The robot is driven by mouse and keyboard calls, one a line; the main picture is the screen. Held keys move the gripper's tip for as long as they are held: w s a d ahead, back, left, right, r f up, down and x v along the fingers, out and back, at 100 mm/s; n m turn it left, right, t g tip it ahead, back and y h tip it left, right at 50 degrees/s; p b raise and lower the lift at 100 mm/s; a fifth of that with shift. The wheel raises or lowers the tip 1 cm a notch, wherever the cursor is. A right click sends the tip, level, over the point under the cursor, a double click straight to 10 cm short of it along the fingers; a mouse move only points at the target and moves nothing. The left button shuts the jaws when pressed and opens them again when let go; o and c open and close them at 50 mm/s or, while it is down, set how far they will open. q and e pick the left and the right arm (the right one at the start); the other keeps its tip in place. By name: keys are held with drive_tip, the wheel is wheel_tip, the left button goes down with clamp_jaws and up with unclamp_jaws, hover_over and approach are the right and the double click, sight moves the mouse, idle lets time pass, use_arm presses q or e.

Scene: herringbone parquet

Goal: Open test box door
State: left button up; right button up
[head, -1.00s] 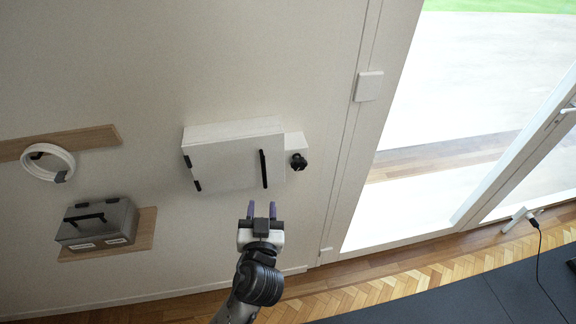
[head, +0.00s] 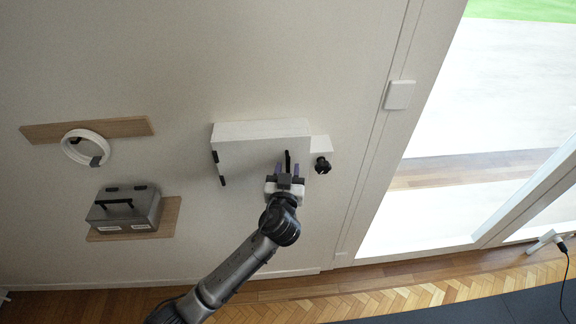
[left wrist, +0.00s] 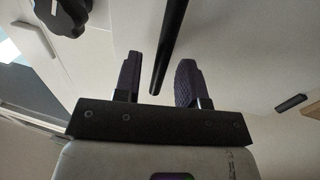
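The white test box (head: 240,152) is mounted on the wall, its door shut, with black hinges on the left edge. Its black bar handle (head: 288,158) stands upright near the door's right edge. My left gripper (head: 288,170) is in front of the door at the handle's lower part. In the left wrist view the handle (left wrist: 171,40) reaches down between the two purple fingers of the gripper (left wrist: 160,80), with gaps on both sides. The gripper is open. My right gripper is not in view.
A black knob (head: 322,165) sits right of the box; it also shows in the left wrist view (left wrist: 66,14). A grey case (head: 125,208) and a white coil (head: 84,148) are on wooden boards to the left. A glass door is at right.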

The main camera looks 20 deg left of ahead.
use_arm(q)
drive_tip(key=shift+w+a, duration=0.2)
drive_tip(key=shift+w, duration=0.5)
drive_tip(key=shift+c, duration=0.3)
clamp_jaws()
